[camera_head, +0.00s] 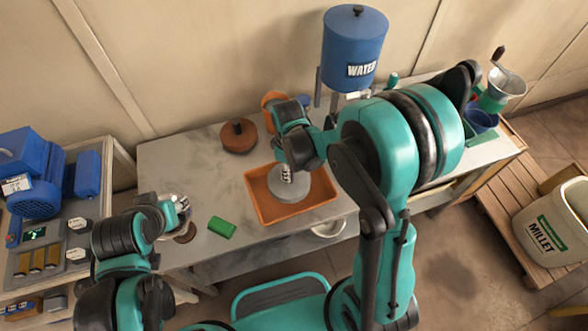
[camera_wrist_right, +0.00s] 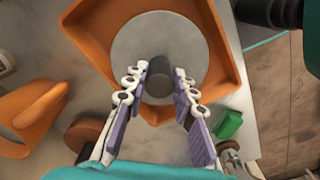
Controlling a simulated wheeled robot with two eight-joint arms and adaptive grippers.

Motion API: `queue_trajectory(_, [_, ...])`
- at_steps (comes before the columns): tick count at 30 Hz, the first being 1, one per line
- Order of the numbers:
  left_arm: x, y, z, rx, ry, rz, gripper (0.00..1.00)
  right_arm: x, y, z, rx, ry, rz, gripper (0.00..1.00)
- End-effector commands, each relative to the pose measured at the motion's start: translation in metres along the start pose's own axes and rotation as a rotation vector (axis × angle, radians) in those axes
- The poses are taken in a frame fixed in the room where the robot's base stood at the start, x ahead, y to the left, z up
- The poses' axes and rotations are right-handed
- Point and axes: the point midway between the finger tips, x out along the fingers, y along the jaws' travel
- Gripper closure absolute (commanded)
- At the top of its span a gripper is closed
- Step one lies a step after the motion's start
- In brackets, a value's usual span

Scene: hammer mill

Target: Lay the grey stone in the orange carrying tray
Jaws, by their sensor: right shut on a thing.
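The grey stone (camera_head: 307,187) is a round disc with a dark upright knob. It lies within the outline of the orange carrying tray (camera_head: 263,210); I cannot tell whether it touches the tray floor. In the right wrist view the stone (camera_wrist_right: 197,40) is seen from above inside the tray (camera_wrist_right: 108,50). My right gripper (camera_head: 287,174) is above the stone, its fingers (camera_wrist_right: 160,80) closed on both sides of the knob. My left gripper (camera_head: 181,208) is at the left of the table, apart from the tray; its fingers are too small to read.
A green block (camera_head: 222,227) lies left of the tray. A brown round lid-like piece (camera_head: 239,136) and an orange item (camera_head: 272,100) are behind it. A blue water tank (camera_head: 354,45) stands at the back. A blue motor (camera_head: 38,180) is at far left, a millet bucket (camera_head: 552,232) at right.

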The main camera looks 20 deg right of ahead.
Motion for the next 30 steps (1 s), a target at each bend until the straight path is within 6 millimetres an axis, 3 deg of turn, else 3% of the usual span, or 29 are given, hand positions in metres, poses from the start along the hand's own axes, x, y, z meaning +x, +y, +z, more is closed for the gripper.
queue_trajectory(7, [0.012,0.000,0.009,0.000,0.000,0.000,0.60,0.033,0.001,0.000,0.000,0.000,0.000,1.00])
queue_trajectory(19, [0.014,0.000,0.010,0.000,0.000,0.000,0.60,0.036,0.000,0.000,0.000,0.000,0.000,1.00])
queue_trajectory(20, [0.014,0.000,0.010,0.000,0.000,0.000,0.60,0.036,0.001,0.000,0.000,0.000,0.000,0.69])
queue_trajectory(22, [0.013,0.000,0.010,0.000,0.000,0.000,0.60,0.035,0.001,0.000,0.000,0.000,0.000,0.53])
queue_trajectory(30, [0.013,0.000,0.010,0.000,0.000,0.000,0.60,0.035,0.000,0.000,0.000,0.000,0.000,0.53])
